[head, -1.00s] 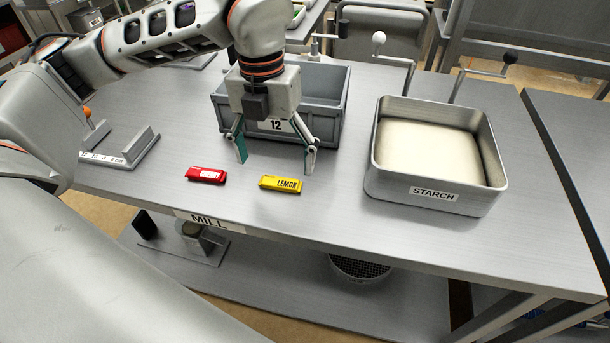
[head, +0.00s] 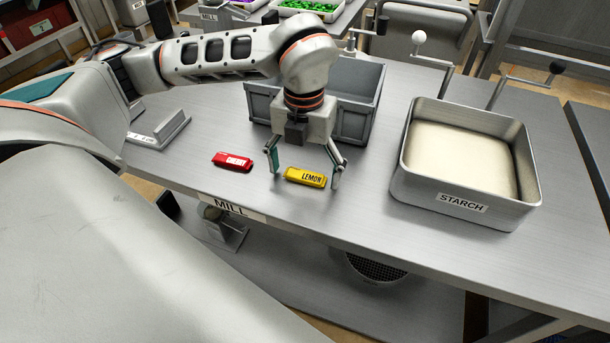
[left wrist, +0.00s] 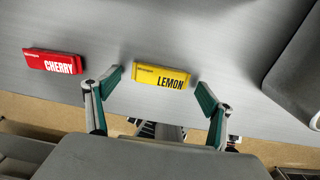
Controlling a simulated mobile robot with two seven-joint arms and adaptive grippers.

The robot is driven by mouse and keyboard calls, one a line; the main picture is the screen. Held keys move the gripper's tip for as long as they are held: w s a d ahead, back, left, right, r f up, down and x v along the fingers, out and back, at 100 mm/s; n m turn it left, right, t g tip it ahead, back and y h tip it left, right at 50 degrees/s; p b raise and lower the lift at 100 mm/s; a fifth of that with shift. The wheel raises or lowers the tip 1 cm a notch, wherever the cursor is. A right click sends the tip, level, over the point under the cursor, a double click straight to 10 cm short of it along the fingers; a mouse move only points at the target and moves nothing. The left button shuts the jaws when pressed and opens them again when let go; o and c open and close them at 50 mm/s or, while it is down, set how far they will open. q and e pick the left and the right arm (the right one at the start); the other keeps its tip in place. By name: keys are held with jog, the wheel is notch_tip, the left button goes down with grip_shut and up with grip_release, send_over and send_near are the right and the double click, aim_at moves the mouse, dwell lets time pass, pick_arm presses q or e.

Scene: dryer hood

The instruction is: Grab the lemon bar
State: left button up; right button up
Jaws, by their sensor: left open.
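The yellow lemon bar (head: 305,177) lies flat on the metal table, its label facing up. My left gripper (head: 306,178) is open and points down, with one fingertip on each side of the lemon bar in the head view. In the left wrist view, the lemon bar (left wrist: 161,77) lies between and slightly beyond the two open fingertips (left wrist: 160,84). I cannot tell the exact height of the fingertips above the table. Nothing is between the fingers but the bar. My right gripper is not in view.
A red cherry bar (head: 232,161) lies just left of the left gripper. A grey bin (head: 357,112) stands behind the gripper. A metal tray of starch (head: 463,203) stands to the right. The table front edge with a MILL label (head: 232,208) is near.

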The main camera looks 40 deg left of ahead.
pick_arm(q)
jog(key=c, duration=1.2)
jog(key=shift+r, duration=0.15)
